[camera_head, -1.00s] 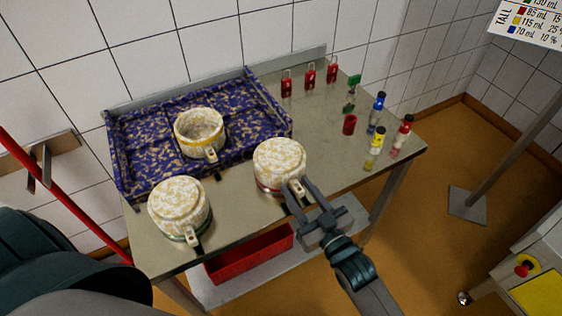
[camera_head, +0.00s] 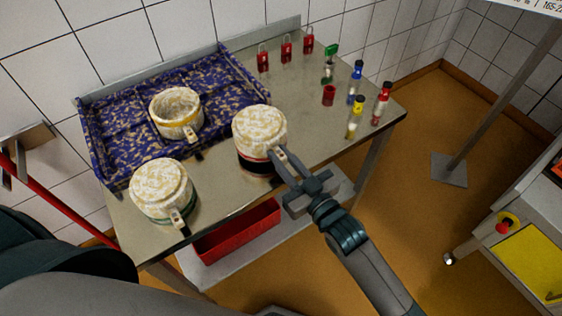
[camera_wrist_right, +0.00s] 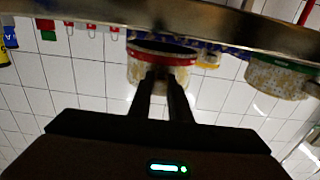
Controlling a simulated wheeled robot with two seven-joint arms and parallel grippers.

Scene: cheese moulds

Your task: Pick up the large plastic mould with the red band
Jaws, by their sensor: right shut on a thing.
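The large mould with the red band (camera_head: 259,128) is a mottled cream and yellow pot, upside down, over the right part of the steel table. The red band runs round its low rim, with a dark zone beneath, and it appears held slightly above the tabletop. My right gripper (camera_head: 278,156) is shut on its handle at the near side. In the right wrist view, the fingers (camera_wrist_right: 160,78) reach the mould (camera_wrist_right: 146,72), whose red band shows. My left gripper is out of view.
A green-banded mould (camera_head: 161,187) stands at the table's front left. A yellow-banded mould (camera_head: 176,105) stands in the blue patterned tray (camera_head: 100,160). Red padlocks (camera_head: 286,48) and small bottles (camera_head: 383,102) stand behind and right. A red bin (camera_head: 238,229) is below.

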